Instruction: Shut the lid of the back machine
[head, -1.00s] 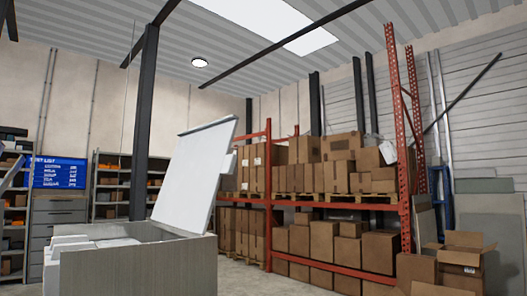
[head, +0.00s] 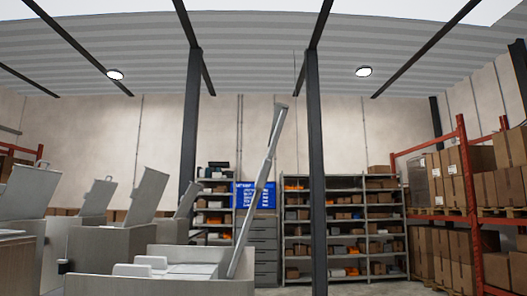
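Several grey machines with raised, tilted lids stand in a row in the head view. The nearest machine (head: 180,285) is at the lower middle, with white parts in its open top. Its lid (head: 262,175) stands up steeply and shows almost edge-on. To the left are machines with open lids: one lid (head: 148,195) is raised above its grey body (head: 105,243), and a smaller lid (head: 186,199) shows to its right. More open lids (head: 97,199) (head: 22,192) show further left. I cannot tell which is the back machine. My gripper is not in view.
Shelving (head: 345,225) with small boxes and a blue list board (head: 255,196) stand at the far wall. Dark posts (head: 316,190) rise in front of it. A red rack with cartons (head: 470,175) is at the right. Some floor shows at the lower right.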

